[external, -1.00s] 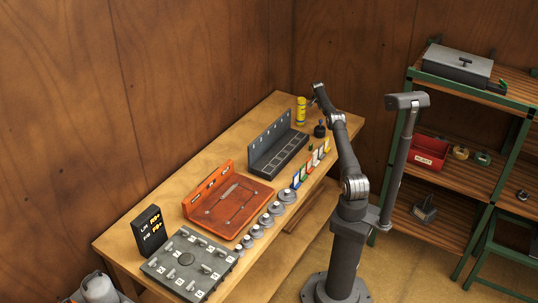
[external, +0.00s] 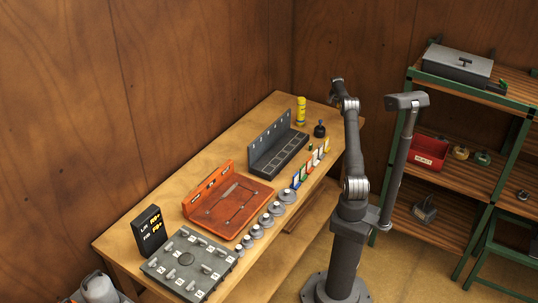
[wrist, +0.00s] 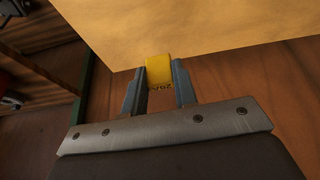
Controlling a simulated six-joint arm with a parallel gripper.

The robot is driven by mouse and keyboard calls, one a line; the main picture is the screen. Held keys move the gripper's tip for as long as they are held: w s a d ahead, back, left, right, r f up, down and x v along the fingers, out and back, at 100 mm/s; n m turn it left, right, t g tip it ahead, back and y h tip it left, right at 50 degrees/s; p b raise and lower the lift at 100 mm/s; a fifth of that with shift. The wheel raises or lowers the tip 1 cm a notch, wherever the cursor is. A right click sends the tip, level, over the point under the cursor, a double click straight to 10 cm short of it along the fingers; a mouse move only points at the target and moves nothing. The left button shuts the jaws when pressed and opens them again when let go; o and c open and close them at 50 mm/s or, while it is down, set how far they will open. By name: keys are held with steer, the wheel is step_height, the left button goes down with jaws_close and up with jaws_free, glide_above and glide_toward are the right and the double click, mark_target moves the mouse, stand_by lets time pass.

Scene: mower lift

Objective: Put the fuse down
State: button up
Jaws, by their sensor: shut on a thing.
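The fuse (wrist: 159,70) is a small yellow block with dark, partly legible lettering on it. My gripper (wrist: 160,82) is shut on it, one finger on each side. In the wrist view the fuse overlaps the edge of the tan workbench top (wrist: 200,25); I cannot tell its height. In the external view my wrist is raised near the far right end of the workbench (external: 160,200); my fingers and the fuse cannot be made out there.
Several small coloured pieces (external: 296,180) stand in a row along the bench's right edge. A dark slotted rack (external: 270,165), a yellow cylinder (external: 301,112) and a dark bottle-like item (external: 319,130) stand near. An orange tray (external: 205,212) lies nearer. A green-framed shelf (external: 480,140) stands right.

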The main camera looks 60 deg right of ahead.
steer(key=w+a+n+t, duration=0.1)
steer(key=w+n+t, duration=0.1)
steer(key=n, duration=0.2)
steer(key=n+t+y, duration=0.2)
steer(key=n+y, duration=0.2)
steer(key=n, duration=0.9)
glide_above(308, 119)
steer(key=f, duration=0.6)
steer(key=shift+w+d+f, duration=0.2)
steer(key=shift+f, duration=2.05)
steer(key=shift+f, duration=0.15)
steer(key=o, duration=0.9)
steer(key=shift+o, duration=0.2)
steer(key=v, duration=1.2)
steer(key=shift+d, duration=0.15)
